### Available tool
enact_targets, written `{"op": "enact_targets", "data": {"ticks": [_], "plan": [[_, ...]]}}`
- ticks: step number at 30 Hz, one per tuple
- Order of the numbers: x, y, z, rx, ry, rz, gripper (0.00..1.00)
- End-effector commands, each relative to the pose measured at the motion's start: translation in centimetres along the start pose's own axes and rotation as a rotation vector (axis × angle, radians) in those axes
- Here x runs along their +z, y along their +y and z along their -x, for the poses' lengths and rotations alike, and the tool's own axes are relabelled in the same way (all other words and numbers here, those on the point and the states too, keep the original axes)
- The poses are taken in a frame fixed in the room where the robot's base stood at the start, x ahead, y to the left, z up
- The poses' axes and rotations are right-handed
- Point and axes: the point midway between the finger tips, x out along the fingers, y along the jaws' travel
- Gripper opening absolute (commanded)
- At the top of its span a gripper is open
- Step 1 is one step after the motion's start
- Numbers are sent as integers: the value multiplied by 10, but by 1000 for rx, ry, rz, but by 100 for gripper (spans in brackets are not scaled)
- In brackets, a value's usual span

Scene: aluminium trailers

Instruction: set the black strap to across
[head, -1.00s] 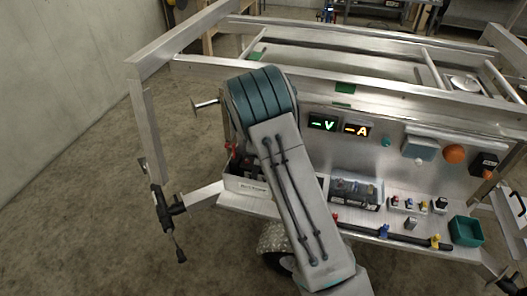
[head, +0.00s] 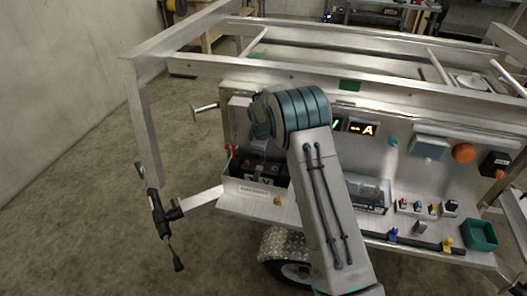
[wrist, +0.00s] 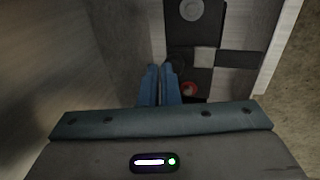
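My gripper (wrist: 159,88) shows in the wrist view as two blue fingers side by side, drawn together with only a thin gap. Nothing is clearly seen between them. A red ring (wrist: 190,89) sits close to the right finger. In the head view my arm hides my fingertips, over the left tray (head: 240,196) holding dark items.
A metal frame rail (head: 330,80) runs above the panel. A clear-covered box (head: 368,192), small switches (head: 420,208) and a green bin (head: 480,235) stand on the shelf to the right. Floor at the left is open.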

Motion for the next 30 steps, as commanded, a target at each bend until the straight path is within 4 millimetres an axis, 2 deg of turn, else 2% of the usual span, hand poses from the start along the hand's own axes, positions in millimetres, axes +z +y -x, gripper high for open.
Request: {"op": "enact_targets", "data": {"ticks": [16, 20, 26, 30], "plan": [[3, -2, -3, -4, -5, -1, 0], [3, -2, 10, -2, -3, -1, 0], [1, -2, 50, 6, 3, 1, 0], [4, -24, 57, 3, 1, 1, 0]]}}
